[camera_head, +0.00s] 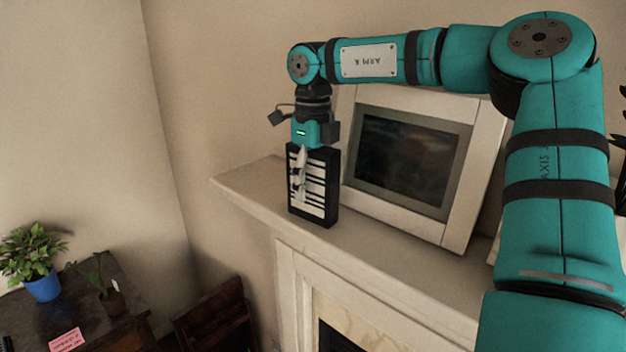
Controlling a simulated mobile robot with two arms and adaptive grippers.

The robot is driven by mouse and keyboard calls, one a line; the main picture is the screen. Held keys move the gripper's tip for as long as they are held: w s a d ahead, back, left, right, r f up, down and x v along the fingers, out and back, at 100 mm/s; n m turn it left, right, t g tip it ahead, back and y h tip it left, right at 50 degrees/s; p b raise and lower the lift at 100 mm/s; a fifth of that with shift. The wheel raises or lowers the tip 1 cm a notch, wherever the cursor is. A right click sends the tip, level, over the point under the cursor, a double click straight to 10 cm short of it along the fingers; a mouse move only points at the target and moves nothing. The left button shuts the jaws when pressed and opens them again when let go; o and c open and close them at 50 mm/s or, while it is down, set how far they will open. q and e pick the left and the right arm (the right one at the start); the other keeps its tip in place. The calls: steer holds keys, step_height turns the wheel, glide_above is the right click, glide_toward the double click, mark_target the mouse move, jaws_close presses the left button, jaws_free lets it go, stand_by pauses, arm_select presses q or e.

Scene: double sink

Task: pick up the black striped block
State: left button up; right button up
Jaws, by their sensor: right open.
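The black striped block (323,203) stands upright on the mantel shelf, near its left end. It is black with white stripes on its front face. My right gripper (302,180) points down at the block from above. It is open, and a finger shows in front of the striped face. I cannot tell whether the fingers touch the block, and the far finger is hidden. My left gripper is not in view.
A white-framed picture (412,155) leans on the wall right of the block. The mantel shelf (375,240) is clear in front of it. A dark table (125,305) with potted plants and a pink note stands at lower left, beside a wooden chair (218,320).

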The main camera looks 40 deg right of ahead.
steer(key=shift+a, duration=0.15)
steer(key=c, duration=0.5)
jaws_close()
steer(key=shift+r, duration=0.1)
